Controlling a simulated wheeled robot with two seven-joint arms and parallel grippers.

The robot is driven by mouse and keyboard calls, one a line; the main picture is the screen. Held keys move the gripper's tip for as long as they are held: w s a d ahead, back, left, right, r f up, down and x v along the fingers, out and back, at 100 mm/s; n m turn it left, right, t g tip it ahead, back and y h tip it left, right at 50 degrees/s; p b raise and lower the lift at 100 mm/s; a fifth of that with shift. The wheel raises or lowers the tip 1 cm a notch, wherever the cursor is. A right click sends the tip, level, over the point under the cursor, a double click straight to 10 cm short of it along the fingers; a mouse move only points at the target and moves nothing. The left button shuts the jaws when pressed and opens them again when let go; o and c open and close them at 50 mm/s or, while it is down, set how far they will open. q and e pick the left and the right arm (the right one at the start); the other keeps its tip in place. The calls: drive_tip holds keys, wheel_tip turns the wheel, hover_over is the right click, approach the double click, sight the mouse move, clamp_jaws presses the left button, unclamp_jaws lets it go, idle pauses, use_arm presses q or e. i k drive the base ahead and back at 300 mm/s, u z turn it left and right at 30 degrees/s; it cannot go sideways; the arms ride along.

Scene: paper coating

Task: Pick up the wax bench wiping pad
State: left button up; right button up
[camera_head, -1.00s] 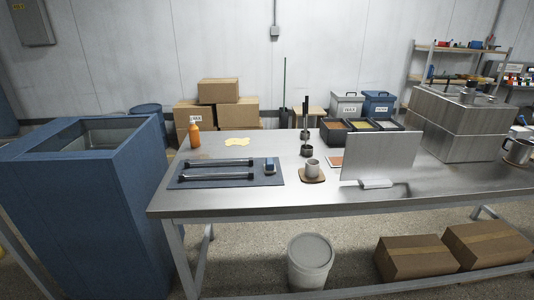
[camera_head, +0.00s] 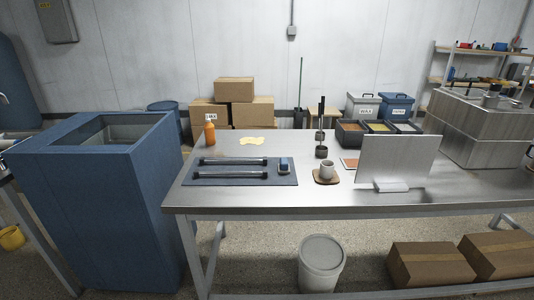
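A flat, irregular pale-yellow piece (camera_head: 252,141) lies near the back left of the steel bench (camera_head: 240,206). I cannot tell whether it is the wiping pad or a patch of wax. A small blue-and-white block (camera_head: 284,166) sits at the right end of a dark mat (camera_head: 235,181), beside two metal rods (camera_head: 233,161). It may be a pad or a brush; it is too small to tell.
An orange bottle (camera_head: 210,133), a cup on a brown coaster (camera_head: 326,172), an upright metal panel (camera_head: 395,160) and several open trays (camera_head: 380,128) stand on the bench. A tall blue bin (camera_head: 95,215) stands close to its left. Floor in front is partly open.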

sight(284, 168)
drive_tip(key=k, duration=0.65)
drive_tip(key=z, duration=0.35)
drive_tip(key=i, duration=1.85)
drive_tip(key=u, duration=0.8)
